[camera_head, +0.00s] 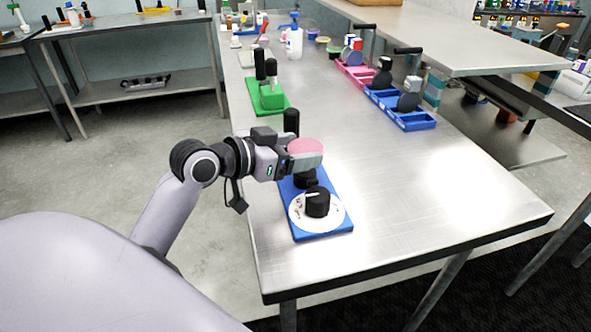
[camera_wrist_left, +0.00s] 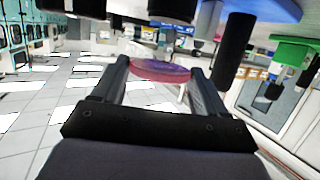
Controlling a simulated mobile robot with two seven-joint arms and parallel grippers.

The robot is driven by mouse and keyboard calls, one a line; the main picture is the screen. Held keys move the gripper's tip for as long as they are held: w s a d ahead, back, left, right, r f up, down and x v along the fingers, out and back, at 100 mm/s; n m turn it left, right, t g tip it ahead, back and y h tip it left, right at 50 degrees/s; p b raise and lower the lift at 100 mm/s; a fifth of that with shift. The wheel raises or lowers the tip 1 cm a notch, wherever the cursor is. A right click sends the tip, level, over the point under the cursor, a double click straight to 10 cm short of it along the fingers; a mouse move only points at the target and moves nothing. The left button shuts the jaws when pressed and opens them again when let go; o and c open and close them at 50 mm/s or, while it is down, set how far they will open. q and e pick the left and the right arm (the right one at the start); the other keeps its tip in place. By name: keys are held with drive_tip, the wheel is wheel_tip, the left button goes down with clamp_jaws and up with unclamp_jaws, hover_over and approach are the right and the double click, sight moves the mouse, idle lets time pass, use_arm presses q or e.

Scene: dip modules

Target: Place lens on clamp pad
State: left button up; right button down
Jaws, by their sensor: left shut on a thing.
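The lens (camera_head: 305,146) is a pink, see-through disc. My left gripper (camera_head: 304,157) is shut on it and holds it roughly flat. The wrist view shows the lens (camera_wrist_left: 160,70) between the two fingers. In the head view it appears above the blue-based module (camera_head: 345,226), over a short black round part (camera_head: 307,180) that may be the clamp pad. I cannot tell the gap between them. A black post (camera_head: 291,121) rises behind the gripper. My gripper hides much of the module's middle. My right gripper is not in view.
The module's front has a white dial (camera_head: 298,215) with a black knob (camera_head: 317,201). A green module (camera_head: 270,98) with black posts stands farther back. Blue trays (camera_head: 415,121) and a pink tray (camera_head: 352,72) sit at the back right. The metal table's (camera_head: 430,200) right front is clear.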

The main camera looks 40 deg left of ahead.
use_arm(q)
drive_tip(key=shift+f, duration=2.2)
drive_tip(key=shift+f+b, duration=0.1)
drive_tip(key=shift+b, duration=0.25)
drive_tip(key=shift+f, duration=0.15)
drive_tip(key=o, duration=0.8)
drive_tip(key=shift+c, duration=0.2)
drive_tip(key=shift+r, duration=0.35)
drive_tip(key=b+v, duration=0.1)
drive_tip(key=v, duration=0.9)
drive_tip(key=shift+s+f, duration=0.1)
drive_tip(key=shift+s, duration=0.05)
drive_tip(key=shift+v, duration=0.9)
